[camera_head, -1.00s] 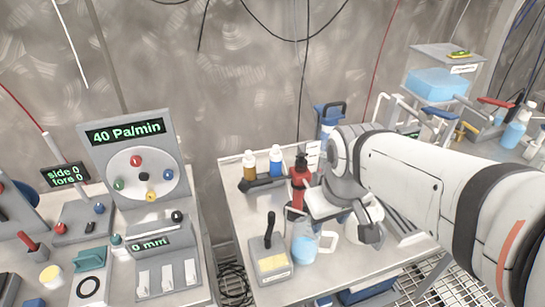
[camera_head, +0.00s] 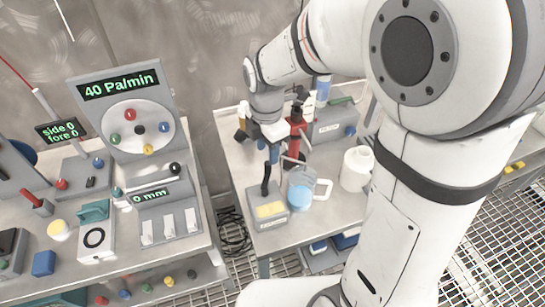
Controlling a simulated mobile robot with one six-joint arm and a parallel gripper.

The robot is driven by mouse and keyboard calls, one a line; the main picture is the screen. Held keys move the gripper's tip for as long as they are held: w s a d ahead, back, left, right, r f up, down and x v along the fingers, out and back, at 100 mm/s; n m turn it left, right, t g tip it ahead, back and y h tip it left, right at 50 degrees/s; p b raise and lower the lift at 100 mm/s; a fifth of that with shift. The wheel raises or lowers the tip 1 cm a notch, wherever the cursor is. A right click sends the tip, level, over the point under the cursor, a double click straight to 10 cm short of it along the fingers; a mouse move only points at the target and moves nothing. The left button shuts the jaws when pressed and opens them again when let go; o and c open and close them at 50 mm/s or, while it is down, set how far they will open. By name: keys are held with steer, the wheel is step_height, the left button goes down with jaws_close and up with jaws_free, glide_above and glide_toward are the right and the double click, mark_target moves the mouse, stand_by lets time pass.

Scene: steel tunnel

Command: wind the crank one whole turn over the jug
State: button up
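A clear jug with pale blue liquid (camera_head: 300,196) stands upright on the middle bench, its handle to the right. Behind it is a red upright device (camera_head: 296,130) with a dark top. This seems to be the crank's stand; a thin pale rod shows beside it above the jug, and I cannot tell for sure which part is the crank handle. My gripper (camera_head: 270,152) points down just left of the red device, behind and left of the jug. Its fingers are small and partly overlapped, so I cannot tell their opening or whether they touch anything.
A grey box with a yellow label and upright black handle (camera_head: 268,207) stands left of the jug. A white cylindrical container (camera_head: 357,168) is to the right, near my arm. The left bench carries a dial panel (camera_head: 125,112) reading 40 Pa/min. A gap separates the benches.

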mark_target(266, 178)
step_height(266, 178, down, 5)
steer(key=shift+f, duration=0.15)
jaws_close()
stand_by(0.5)
